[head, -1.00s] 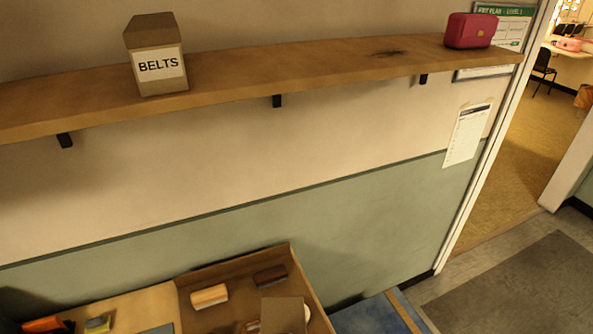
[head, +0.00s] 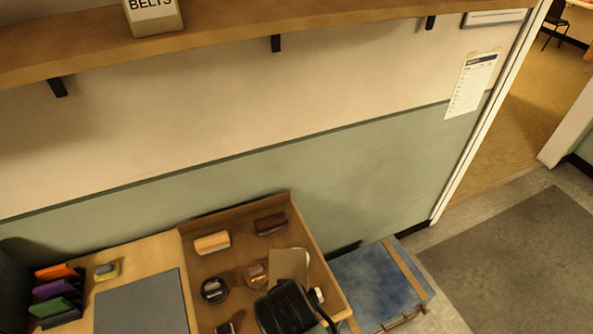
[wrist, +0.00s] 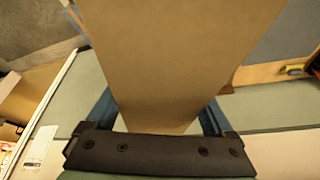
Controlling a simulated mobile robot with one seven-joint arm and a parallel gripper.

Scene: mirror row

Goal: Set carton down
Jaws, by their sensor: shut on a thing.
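A plain brown carton (head: 288,265) is held by my gripper (head: 288,306), seen at the lower middle of the head view. In the wrist view the carton (wrist: 180,60) fills the middle, between the blue fingers of my gripper (wrist: 160,115), which is shut on it. In the head view the carton overlaps the inside of a shallow brown tray (head: 186,262). I cannot tell how high above the tray it is. My gripper hides part of the tray's front.
The tray holds a light brush (head: 212,242), a dark brush (head: 270,224) and round tins (head: 214,290). A grey mat (head: 140,303) lies to its left, beside coloured folders (head: 58,292). A shelf (head: 220,40) bears a BELTS box (head: 153,18).

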